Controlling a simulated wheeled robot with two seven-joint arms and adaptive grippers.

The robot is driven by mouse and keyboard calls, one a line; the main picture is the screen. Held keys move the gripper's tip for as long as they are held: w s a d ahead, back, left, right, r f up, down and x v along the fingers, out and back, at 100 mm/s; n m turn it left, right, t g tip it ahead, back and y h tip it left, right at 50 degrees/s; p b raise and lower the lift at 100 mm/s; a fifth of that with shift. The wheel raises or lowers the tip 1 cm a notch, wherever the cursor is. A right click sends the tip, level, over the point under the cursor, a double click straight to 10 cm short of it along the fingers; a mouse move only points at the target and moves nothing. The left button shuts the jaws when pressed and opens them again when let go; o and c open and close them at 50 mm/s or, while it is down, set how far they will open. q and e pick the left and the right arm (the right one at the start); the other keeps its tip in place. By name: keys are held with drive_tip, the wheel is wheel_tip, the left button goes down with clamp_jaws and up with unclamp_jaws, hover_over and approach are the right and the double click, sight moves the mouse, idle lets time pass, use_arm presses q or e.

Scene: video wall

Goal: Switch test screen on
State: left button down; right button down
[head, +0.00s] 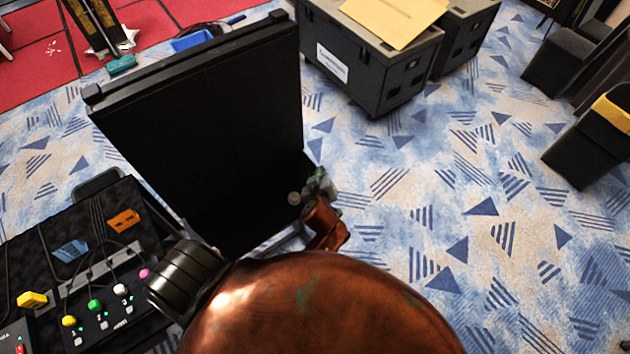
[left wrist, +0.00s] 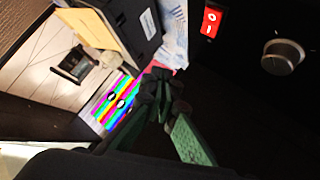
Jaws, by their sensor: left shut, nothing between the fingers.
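A large black screen (head: 205,125) stands at the left centre of the head view; the face I see is dark. In the left wrist view a red rocker switch (left wrist: 211,20) marked 0 and I sits on a black panel (left wrist: 240,110) beside a round grey knob (left wrist: 284,57). The switch cannot be made out in the head view. My left gripper (head: 322,183) is at the screen's lower right edge. In the left wrist view its green fingers (left wrist: 162,84) are shut and empty, left of and below the switch, with no visible contact. My right gripper is not in view.
A control box (head: 105,310) with coloured knobs and cables is at lower left. Grey cases (head: 370,60) with a yellow folder (head: 393,18) stand behind, and black chairs (head: 590,130) at right. A rainbow-striped panel (left wrist: 115,100) shows in the wrist view. Carpet at right is clear.

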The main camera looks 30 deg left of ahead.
use_arm(q)
drive_tip(key=shift+f, duration=0.1)
drive_tip(key=f+b, duration=0.2)
drive_tip(key=a+f+b, duration=0.1)
drive_tip(key=f+b, duration=0.1)
drive_tip(key=w+a+f+b, duration=0.1)
drive_tip(key=f+b, duration=0.1)
drive_tip(key=f, duration=0.1)
drive_tip(key=shift+a+f+b, duration=0.15)
drive_tip(key=shift+f+b, duration=0.25)
drive_tip(key=shift+f, duration=0.2)
drive_tip(key=shift+a, duration=0.1)
idle(0.8)
drive_tip(key=shift+w+f, duration=0.1)
